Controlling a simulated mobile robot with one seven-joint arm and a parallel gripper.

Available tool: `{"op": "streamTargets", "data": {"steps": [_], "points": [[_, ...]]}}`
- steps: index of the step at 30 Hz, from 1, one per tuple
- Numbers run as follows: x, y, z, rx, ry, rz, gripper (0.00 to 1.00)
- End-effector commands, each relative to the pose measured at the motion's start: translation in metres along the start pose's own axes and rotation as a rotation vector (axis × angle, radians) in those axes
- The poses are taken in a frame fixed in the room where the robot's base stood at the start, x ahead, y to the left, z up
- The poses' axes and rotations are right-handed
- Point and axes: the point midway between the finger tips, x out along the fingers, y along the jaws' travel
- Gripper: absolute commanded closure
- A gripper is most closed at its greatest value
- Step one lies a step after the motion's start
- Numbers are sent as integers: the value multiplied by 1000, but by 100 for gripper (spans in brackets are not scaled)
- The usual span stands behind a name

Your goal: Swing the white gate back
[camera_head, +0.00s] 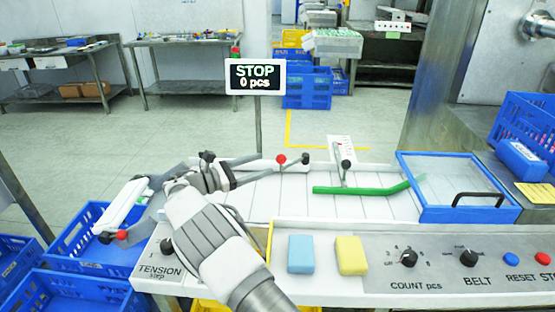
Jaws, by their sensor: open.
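A white bar that looks like the gate (125,204) lies tilted at the left end of the white table, over a blue crate. A red knob (122,235) sits just below it. My gripper (262,167) is open and points right over the far left part of the white table, to the right of the bar. Its finger ends are hard to tell from a red ball (281,159) and a black ball (305,158) there. My forearm and wrist hide part of the near left table. I see no contact between my gripper and the white bar.
A green bar (356,190) with a black-knobbed lever (345,165) crosses the table. A blue-framed clear lid (459,190) is at right. Blue (301,254) and yellow (351,255) blocks lie in front. A STOP sign (255,77) stands behind. Blue crates (70,285) stand lower left.

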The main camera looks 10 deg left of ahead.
Motion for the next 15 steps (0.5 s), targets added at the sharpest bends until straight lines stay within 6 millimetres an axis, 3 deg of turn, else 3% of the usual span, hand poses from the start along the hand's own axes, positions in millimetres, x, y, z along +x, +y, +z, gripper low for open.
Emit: {"op": "streamTargets", "data": {"steps": [6, 15], "points": [[-47, 0, 0, 1, 1, 3, 31], [-72, 0, 0, 1, 1, 0, 31]]}}
